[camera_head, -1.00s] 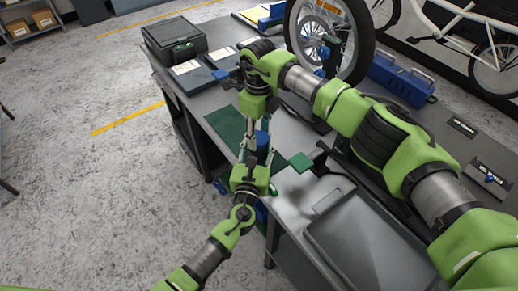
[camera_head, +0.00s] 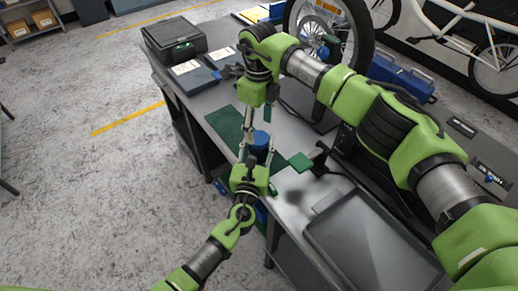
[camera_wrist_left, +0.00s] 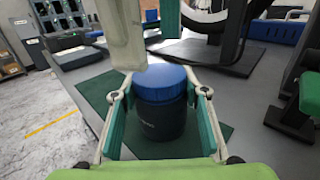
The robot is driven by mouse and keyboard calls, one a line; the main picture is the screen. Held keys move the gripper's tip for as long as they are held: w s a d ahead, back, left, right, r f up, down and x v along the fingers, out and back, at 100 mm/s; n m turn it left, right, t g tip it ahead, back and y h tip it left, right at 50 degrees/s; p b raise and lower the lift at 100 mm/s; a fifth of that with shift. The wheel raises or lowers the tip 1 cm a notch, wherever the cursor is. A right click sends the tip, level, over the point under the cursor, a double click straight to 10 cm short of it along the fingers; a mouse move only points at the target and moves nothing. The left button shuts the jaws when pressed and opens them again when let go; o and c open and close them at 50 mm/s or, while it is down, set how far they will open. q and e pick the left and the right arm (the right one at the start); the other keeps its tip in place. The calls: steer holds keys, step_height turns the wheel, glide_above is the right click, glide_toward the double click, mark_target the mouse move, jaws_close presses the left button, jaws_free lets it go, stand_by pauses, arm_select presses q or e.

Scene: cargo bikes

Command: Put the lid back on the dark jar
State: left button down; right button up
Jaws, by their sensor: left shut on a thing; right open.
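The dark jar (camera_wrist_left: 160,120) stands upright between the fingers of my left gripper (camera_wrist_left: 160,122) in the left wrist view. The blue lid (camera_wrist_left: 160,82) sits level on top of the jar; I cannot tell whether it is screwed tight. In the head view the blue lid (camera_head: 261,138) shows between the fingers of my left gripper (camera_head: 256,155), which is shut on the jar. My right gripper (camera_head: 248,122) is open and points down, above and beside the lid, apart from it.
A dark green mat (camera_head: 226,122) lies on the grey workbench under the jar. A bike wheel (camera_head: 330,40) and a blue toolbox (camera_head: 400,78) stand behind. A black case (camera_head: 174,38) is far left.

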mark_target(259, 138)
steer(key=shift+r, duration=0.3)
steer(key=shift+c, duration=0.3)
steer(key=r+n, duration=0.1)
steer(key=n, duration=0.2)
steer(key=shift+r, duration=0.2)
step_height(259, 138, up, 2)
steer(key=n, duration=0.6)
steer(key=shift+r, duration=0.1)
steer(key=shift+f, duration=4.05)
